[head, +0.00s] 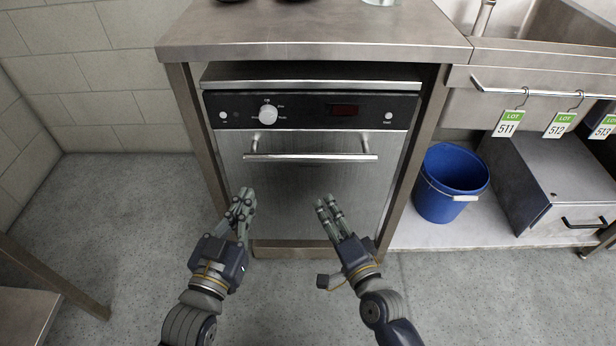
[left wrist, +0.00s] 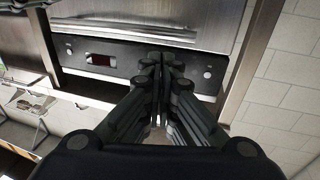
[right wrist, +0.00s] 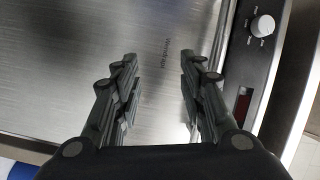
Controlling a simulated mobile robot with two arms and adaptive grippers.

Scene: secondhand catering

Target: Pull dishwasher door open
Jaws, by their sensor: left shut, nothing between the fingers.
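The dishwasher door (head: 290,195) is a brushed steel panel under the counter and stands upright and closed. Its horizontal bar handle (head: 310,157) runs across the upper part, below a black control strip (head: 235,112) with a white knob (head: 267,114). My left gripper (head: 246,194) is in front of the door, below and left of the handle; its fingers are shut and empty in the left wrist view (left wrist: 160,62). My right gripper (head: 326,203) is in front of the door, below the handle. Its fingers are apart and empty in the right wrist view (right wrist: 160,65). Neither gripper touches the handle.
The steel counter (head: 320,30) overhangs the dishwasher, with table legs on both sides. A blue bucket (head: 448,185) and a steel box (head: 560,180) stand on a low shelf to the right. Lot tags hang from a rail (head: 545,91). The floor at left (head: 130,210) is clear.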

